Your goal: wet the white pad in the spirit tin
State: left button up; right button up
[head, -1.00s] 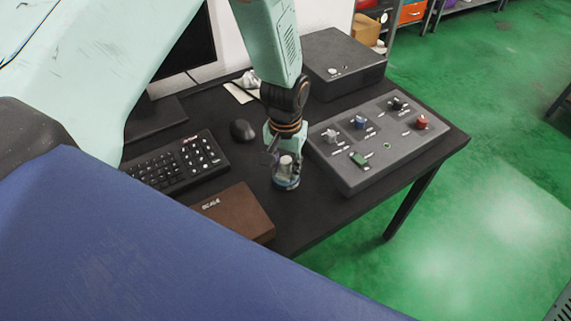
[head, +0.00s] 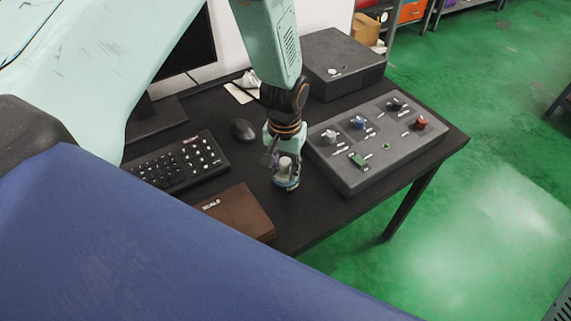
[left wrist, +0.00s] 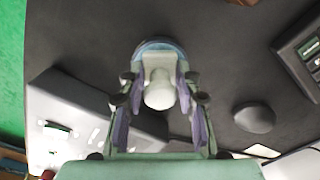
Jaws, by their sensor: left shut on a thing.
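My left gripper (head: 284,163) points down over the table, shut on a pale, white piece with a rounded top (head: 285,164). I take this to be the white pad or its handle; it also shows between the fingers in the left wrist view (left wrist: 159,92). A small round tin with a blue rim (head: 287,186) is directly under the gripper, and its curved blue edge (left wrist: 158,45) shows beyond the fingertips in the left wrist view. The lower end of the white piece is hidden, so I cannot tell how deep it sits in the tin. My right gripper is not in view.
A grey panel with coloured knobs (head: 375,160) is close on the right. A mouse (head: 243,130), a keyboard (head: 178,165) and a brown box (head: 238,213) are on the left. A dark box (head: 342,62) stands behind. Bare black tabletop lies in front of the tin.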

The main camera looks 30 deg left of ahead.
aim_at(285, 161)
pick_arm(q)
jog(key=shift+w+r+p, duration=0.15)
jog(key=shift+r+p, duration=2.1)
jog(key=shift+r, duration=0.35)
jog(key=shift+r+p, duration=0.75)
jog(key=shift+r, duration=0.05)
jog(key=shift+f, duration=0.1)
